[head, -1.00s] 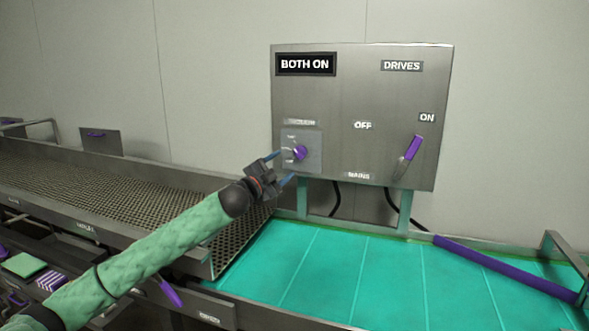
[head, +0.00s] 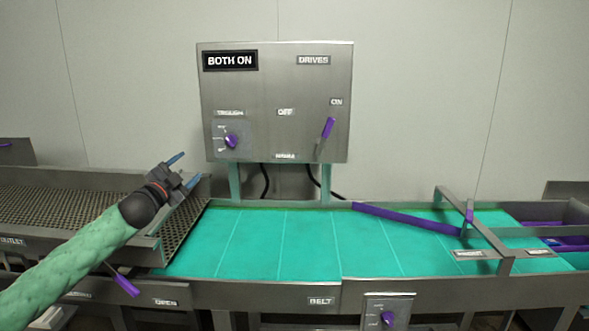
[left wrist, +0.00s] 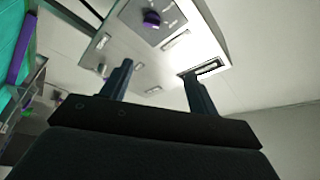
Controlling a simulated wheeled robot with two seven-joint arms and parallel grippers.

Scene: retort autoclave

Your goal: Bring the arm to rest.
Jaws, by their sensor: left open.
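My left gripper (head: 184,171) is open and empty. In the head view it is in the air left of the control panel (head: 275,80), apart from it, over the right end of the perforated trough. The left wrist view shows its two spread fingers (left wrist: 158,88) with the panel beyond them. The panel's purple trough knob (head: 231,141) also shows in the left wrist view (left wrist: 152,19). The purple mains lever (head: 328,128) is tilted up toward the ON label. The panel display (head: 230,60) reads BOTH ON. My right gripper is in neither view.
The perforated trough (head: 60,205) lies at the left, with a purple handle (head: 125,286) below it. The green belt (head: 300,240) runs below the panel, with a purple bar (head: 405,217) across it. A metal frame (head: 480,225) stands at the right. A lower knob (head: 388,319) is at the front.

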